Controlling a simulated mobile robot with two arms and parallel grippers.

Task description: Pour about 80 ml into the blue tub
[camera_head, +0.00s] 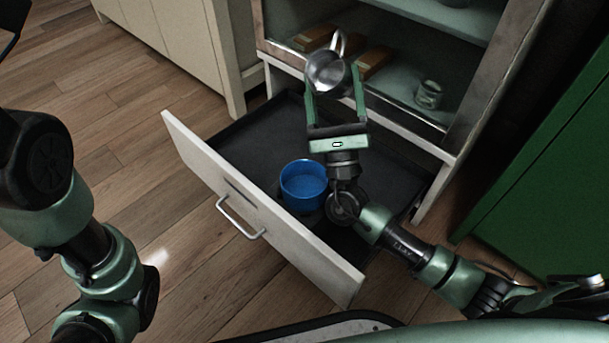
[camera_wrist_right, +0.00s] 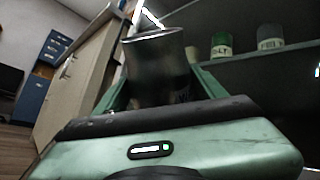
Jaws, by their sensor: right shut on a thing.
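The blue tub (camera_head: 303,186) stands upright in the open drawer (camera_head: 240,150), near its front panel. My right gripper (camera_head: 333,88) is shut on a small metal jug (camera_head: 326,72) with a loop handle, held above the back of the drawer, beyond the tub. The jug also shows between the fingers in the right wrist view (camera_wrist_right: 157,68). It looks somewhat tilted in the head view; its contents cannot be made out. My left arm shows at the left edge of the head view, but its gripper is out of the picture.
A cabinet with glass-like shelves (camera_head: 400,82) stands behind the drawer, holding brown boxes (camera_head: 374,60) and a jar (camera_head: 429,95). A green cabinet (camera_head: 560,170) stands at the right. Wooden floor (camera_head: 110,130) is clear to the left.

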